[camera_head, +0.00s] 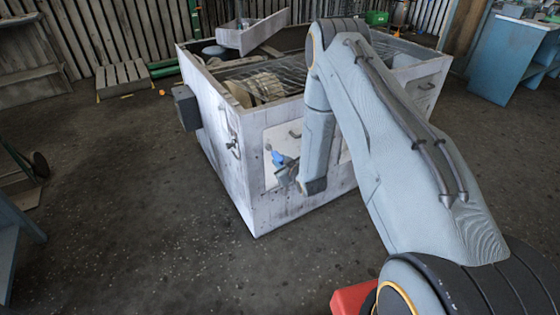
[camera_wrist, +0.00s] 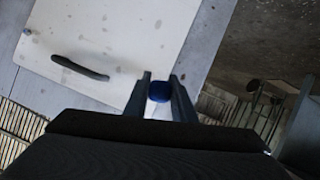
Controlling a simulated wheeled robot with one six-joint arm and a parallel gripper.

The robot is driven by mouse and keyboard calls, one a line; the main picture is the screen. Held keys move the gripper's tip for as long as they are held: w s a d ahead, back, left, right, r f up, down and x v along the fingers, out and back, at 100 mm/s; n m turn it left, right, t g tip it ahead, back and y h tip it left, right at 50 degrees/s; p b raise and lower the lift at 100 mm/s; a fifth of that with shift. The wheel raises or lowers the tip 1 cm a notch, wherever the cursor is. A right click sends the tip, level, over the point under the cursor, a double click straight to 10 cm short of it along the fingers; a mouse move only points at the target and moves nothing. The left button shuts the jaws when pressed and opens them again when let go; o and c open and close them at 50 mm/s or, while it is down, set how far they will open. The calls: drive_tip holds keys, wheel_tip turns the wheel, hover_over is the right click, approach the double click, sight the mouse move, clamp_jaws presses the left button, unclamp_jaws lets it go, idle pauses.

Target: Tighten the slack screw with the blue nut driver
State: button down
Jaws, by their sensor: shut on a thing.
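My gripper (camera_head: 283,177) is in front of the near face of the white blower housing (camera_head: 225,150). It is shut on the blue nut driver (camera_head: 278,158), whose blue part shows by the pale panel on that face. In the wrist view the dark blue end of the nut driver (camera_wrist: 159,91) sits between the two fingers (camera_wrist: 161,85). The pale panel (camera_wrist: 110,45) lies beyond it with a black handle (camera_wrist: 80,68). I cannot make out the slack screw, and I cannot tell whether the driver touches the panel.
The housing's top is open, with mesh and an open tray (camera_head: 250,35) on its far side. A dark box (camera_head: 187,107) juts from its left side. A wooden pallet (camera_head: 122,78) lies at the back left, and a blue bench (camera_head: 505,60) stands at right.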

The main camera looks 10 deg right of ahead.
drive_tip(key=s+d+p, duration=0.3)
drive_tip(key=s+p, duration=0.1)
drive_tip(key=s, duration=0.7)
drive_tip(key=shift+s+d+p, duration=0.25)
drive_tip(key=shift+d+p, duration=0.1)
drive_tip(key=shift+p, duration=0.05)
idle(0.3)
